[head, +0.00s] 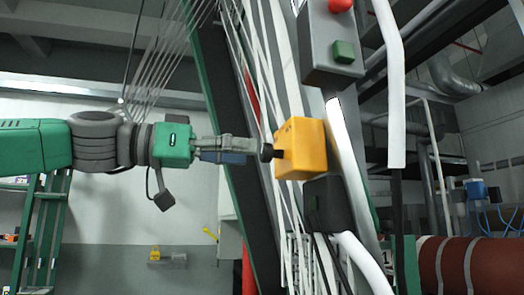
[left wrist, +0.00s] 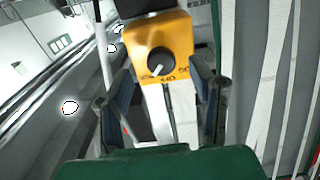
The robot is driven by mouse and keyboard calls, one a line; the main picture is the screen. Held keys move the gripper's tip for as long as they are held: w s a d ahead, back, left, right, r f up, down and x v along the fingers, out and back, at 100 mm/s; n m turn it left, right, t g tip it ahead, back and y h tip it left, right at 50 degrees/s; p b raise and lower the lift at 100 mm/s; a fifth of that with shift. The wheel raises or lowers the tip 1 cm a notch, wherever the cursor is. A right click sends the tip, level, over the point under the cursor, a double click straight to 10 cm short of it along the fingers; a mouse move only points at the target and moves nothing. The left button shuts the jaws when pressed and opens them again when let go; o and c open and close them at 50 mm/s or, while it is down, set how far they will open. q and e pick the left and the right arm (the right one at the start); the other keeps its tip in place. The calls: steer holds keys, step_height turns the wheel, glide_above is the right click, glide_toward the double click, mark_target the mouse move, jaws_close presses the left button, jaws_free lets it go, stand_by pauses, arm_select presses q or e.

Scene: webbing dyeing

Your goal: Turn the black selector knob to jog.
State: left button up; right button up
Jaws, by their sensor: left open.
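The black selector knob (left wrist: 160,63) sits on the front face of a yellow box (left wrist: 172,37) in the left wrist view. A white pointer line on the knob slants to its lower left, and partly legible lettering runs below it. In the head view the yellow box (head: 304,148) is right of centre, and the knob (head: 279,154) shows from the side. My left gripper (head: 262,151) points at the knob from the left. In the left wrist view its two open fingers (left wrist: 163,85) stand on either side of the knob; contact cannot be told. My right gripper is not in view.
A grey control box (head: 331,45) with a red button (head: 340,5) and a green button (head: 344,51) is above the yellow box. A black box (head: 326,204) with cables is below it. White webbing strands and slanted frame beams run close by.

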mark_target(261, 154)
arm_select(q)
steer(key=shift+x, duration=1.15)
steer(key=shift+w+d, duration=0.15)
steer(key=shift+w, duration=0.1)
steer(key=shift+s+d, duration=0.1)
steer(key=shift+d, duration=0.1)
jaws_close()
